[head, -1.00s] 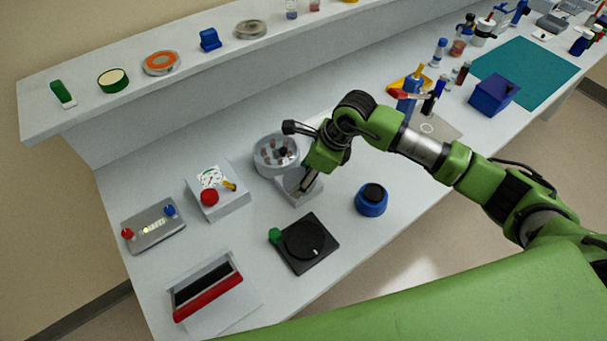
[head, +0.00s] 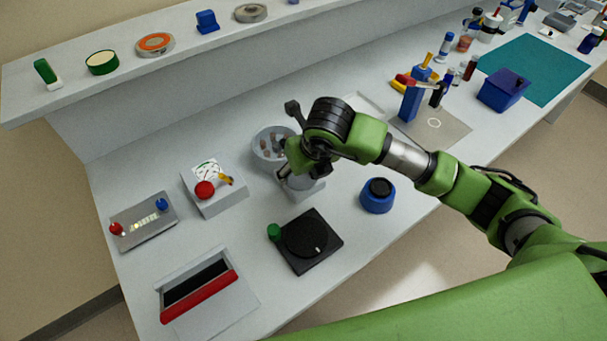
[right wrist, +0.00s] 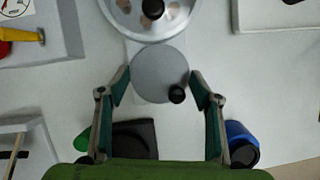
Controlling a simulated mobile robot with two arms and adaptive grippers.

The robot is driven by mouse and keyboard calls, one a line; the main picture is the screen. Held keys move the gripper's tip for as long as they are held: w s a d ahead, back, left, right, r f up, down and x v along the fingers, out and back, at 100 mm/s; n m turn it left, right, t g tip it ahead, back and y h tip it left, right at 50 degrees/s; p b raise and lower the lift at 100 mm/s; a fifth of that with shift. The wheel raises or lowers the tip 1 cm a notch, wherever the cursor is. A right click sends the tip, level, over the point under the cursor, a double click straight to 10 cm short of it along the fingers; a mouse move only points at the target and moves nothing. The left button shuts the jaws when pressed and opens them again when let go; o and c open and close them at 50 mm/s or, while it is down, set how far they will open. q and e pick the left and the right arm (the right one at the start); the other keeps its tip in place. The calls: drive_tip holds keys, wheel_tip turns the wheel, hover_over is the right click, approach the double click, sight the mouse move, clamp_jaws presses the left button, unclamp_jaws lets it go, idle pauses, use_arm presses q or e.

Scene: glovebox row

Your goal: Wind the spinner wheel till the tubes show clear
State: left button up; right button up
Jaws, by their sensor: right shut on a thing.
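The spinner is a pale round dish (head: 262,160) holding several brownish tubes, with a light grey base (head: 308,190) in front. In the right wrist view the dish (right wrist: 118,22) is at the top, and its tubes (right wrist: 174,10) look brown and pinkish. Below it is a flat grey wheel (right wrist: 155,68) with a black knob (right wrist: 177,95) near its lower right edge. My right gripper (right wrist: 159,82) has one finger on each side of this wheel and is shut on it. In the head view my right wrist partly hides the dish and wheel. My left gripper is out of view.
A gauge box (head: 221,194) with a red knob stands left of the spinner. A black turntable (head: 320,258) with a green knob is in front, a blue round pot (head: 378,203) to the right. A shelf (head: 130,82) runs behind.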

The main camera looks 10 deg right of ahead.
drive_tip(key=m, duration=0.1)
drive_tip(key=m+h+b, duration=0.1)
drive_tip(key=m, duration=0.1)
drive_tip(key=m+b, duration=0.1)
drive_tip(key=shift+a+f+h, duration=0.15)
drive_tip(key=shift+a+h, duration=0.1)
drive_tip(key=shift+h, duration=0.15)
drive_tip(key=shift+a+m+h+b, duration=0.1)
drive_tip(key=shift+m+h+b, duration=0.3)
drive_tip(key=shift+m+b, duration=0.65)
drive_tip(key=shift+m, duration=0.45)
drive_tip(key=o, duration=1.1)
